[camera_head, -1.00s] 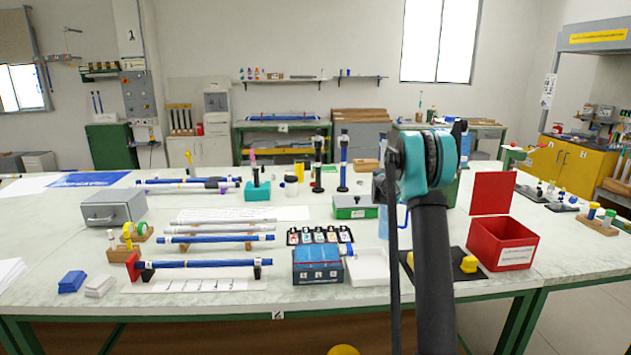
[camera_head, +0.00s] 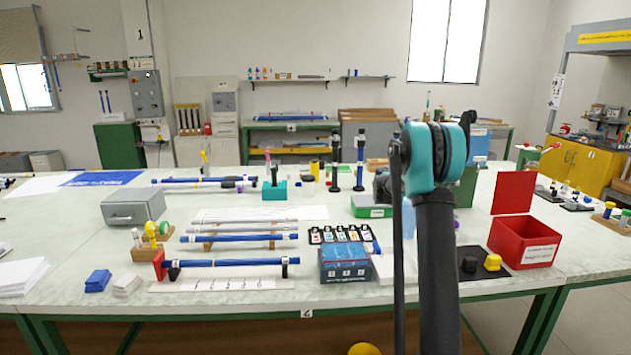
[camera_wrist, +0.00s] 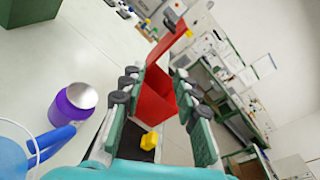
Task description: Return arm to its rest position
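My arm (camera_head: 434,270) stands upright in the front right of the head view, with a teal joint at its top. My gripper (camera_wrist: 157,76) shows in the wrist view with its two fingers spread apart and nothing between them. In the head view the gripper is mostly hidden behind the arm. A blue rod (camera_head: 225,263) lies across a holder with a red end block at the front left. Another blue rod (camera_head: 240,238) and grey rods lie on a rack behind it. The gripper is apart from these rods.
A red bin (camera_head: 523,243) stands on the bench right of my arm; it also shows beyond the fingers (camera_wrist: 154,104). A blue box (camera_head: 344,264) sits left of the arm. A purple cylinder (camera_wrist: 75,108) is near the gripper. A grey case (camera_head: 133,207) stands at left.

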